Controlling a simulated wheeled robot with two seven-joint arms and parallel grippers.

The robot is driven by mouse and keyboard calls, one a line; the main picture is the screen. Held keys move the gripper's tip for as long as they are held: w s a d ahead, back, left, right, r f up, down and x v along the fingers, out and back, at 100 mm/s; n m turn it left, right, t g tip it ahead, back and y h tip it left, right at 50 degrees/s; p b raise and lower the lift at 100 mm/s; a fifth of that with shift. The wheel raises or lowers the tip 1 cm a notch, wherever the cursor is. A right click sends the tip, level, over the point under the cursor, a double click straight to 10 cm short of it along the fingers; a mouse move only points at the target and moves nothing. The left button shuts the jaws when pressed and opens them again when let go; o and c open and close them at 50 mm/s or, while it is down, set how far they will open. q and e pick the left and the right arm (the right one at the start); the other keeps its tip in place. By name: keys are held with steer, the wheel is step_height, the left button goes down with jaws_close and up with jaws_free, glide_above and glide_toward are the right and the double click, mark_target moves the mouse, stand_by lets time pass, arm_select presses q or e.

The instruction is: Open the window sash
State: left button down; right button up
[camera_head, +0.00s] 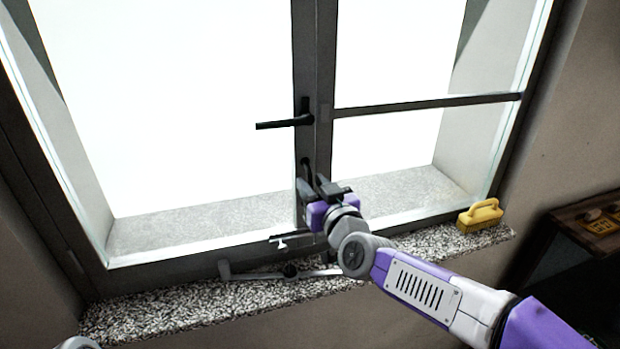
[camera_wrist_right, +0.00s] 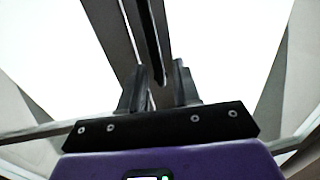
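The window's left sash (camera_head: 205,235) has a dark frame and appears closed against the central upright. A black handle (camera_head: 285,122) on that upright lies level and points left. My right gripper (camera_head: 312,172) is at the upright, below the handle and apart from it. In the right wrist view the gripper's two fingers (camera_wrist_right: 160,88) stand apart. A dark bar (camera_wrist_right: 150,40) runs down to the gap between them; I cannot tell which part it is or whether the fingers touch it. My left gripper is not in view.
A yellow block with a grip (camera_head: 480,215) stands at the sill's right end. A dark wooden cabinet (camera_head: 560,222) is at the right. The sill's left part is clear.

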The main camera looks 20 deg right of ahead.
steer(key=shift+w+a, duration=0.1)
steer(key=shift+w, duration=0.75)
steer(key=shift+c, duration=0.2)
jaws_close()
